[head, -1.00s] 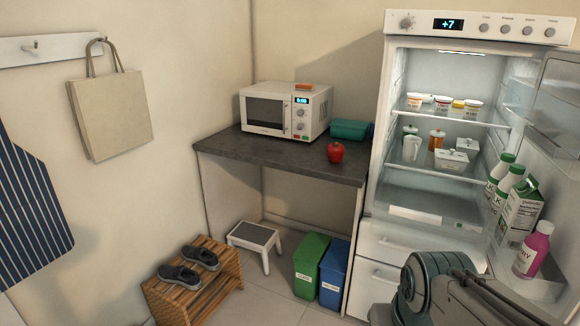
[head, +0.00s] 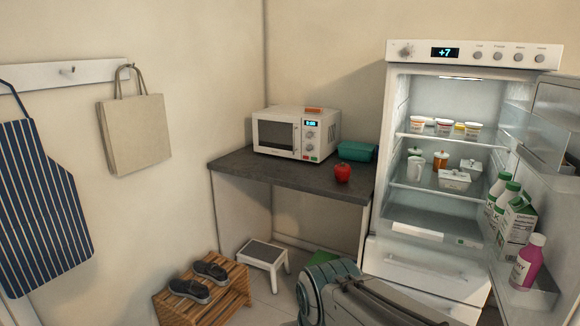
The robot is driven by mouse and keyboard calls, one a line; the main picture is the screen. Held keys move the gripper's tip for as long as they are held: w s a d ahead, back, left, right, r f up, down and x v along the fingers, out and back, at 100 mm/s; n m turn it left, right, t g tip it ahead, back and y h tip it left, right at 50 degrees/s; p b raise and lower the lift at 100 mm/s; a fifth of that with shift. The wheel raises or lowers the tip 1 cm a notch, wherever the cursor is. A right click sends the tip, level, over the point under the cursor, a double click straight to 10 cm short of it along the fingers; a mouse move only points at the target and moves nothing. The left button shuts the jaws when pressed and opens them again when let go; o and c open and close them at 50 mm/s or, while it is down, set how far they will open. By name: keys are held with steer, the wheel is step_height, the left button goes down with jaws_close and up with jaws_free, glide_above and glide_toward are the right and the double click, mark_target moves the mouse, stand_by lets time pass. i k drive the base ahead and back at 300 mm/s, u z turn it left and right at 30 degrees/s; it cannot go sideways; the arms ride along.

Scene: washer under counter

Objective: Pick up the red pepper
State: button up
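The red pepper (head: 343,172) stands on the dark counter (head: 262,175), near its right front part, in front of a teal container and right of the microwave. Nothing touches it. My gripper cannot be made out in this view.
A white microwave (head: 296,134) and a teal container (head: 357,151) stand on the counter. The open fridge (head: 426,254) is at the right, its door shelves holding bottles. A step stool (head: 262,255) and a shoe rack (head: 205,300) stand below on the floor.

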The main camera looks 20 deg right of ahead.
mark_target(342, 172)
steer(key=u, duration=0.15)
steer(key=i, duration=1.75)
steer(key=z, duration=0.65)
steer(key=i, duration=0.85)
steer(key=z, duration=1.55)
steer(key=i, duration=0.55)
steer(key=z, duration=0.5)
